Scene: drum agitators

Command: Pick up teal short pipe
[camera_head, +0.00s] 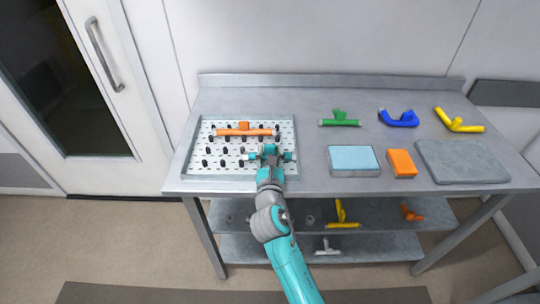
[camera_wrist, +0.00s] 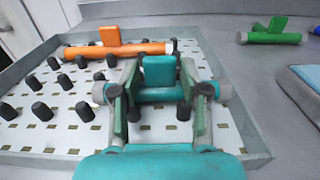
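The teal short pipe (camera_head: 286,156) lies left to right over the front right part of the pegged tray, partly hidden by my gripper. In the wrist view the pipe (camera_wrist: 160,74) shows a raised teal block at its middle, between my fingers. My gripper (camera_wrist: 160,100) reaches it from the front, with its fingers spread on either side of the block. In the head view my gripper (camera_head: 269,158) is low over the tray. A small gap seems to show beside the block; firm contact is not visible.
The tray (camera_head: 188,172) has several black pegs and an orange pipe (camera_head: 236,132) behind the teal one. Green (camera_head: 338,119), blue (camera_head: 398,118) and yellow (camera_head: 458,122) pipes lie right of it. A light-blue-topped block (camera_head: 354,159), orange block (camera_head: 402,163) and grey slab (camera_head: 462,161) stand in front.

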